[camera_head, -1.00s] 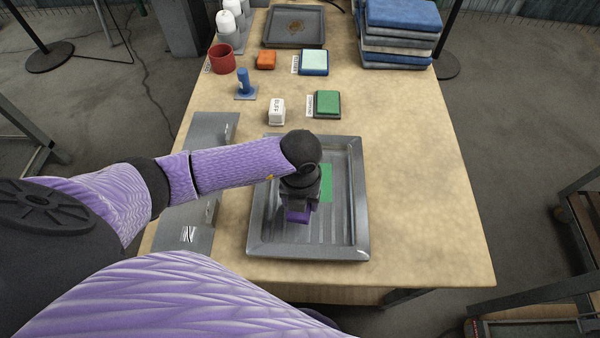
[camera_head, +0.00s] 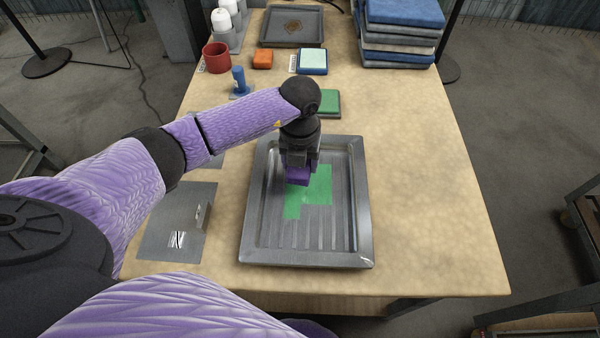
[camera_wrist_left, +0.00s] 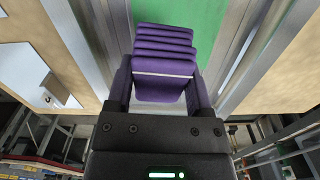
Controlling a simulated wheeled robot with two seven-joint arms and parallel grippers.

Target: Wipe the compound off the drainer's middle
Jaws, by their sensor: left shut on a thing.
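The grey metal drainer (camera_head: 255,225) lies on the table, with a raised rim and a ribbed floor. A flat green patch of compound (camera_head: 318,188) covers part of its middle, with a stepped edge toward the front left. Whether the block touches the drainer is hard to tell. My right gripper is not in view.
Behind the drainer are a green pad (camera_head: 329,103), a blue stamp-like tool (camera_head: 239,82), an orange block (camera_head: 263,59), a red cup (camera_head: 216,57) and a pale green pad (camera_head: 312,61). Folded cloths (camera_head: 400,35) are stacked at back right. The table's right side is clear.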

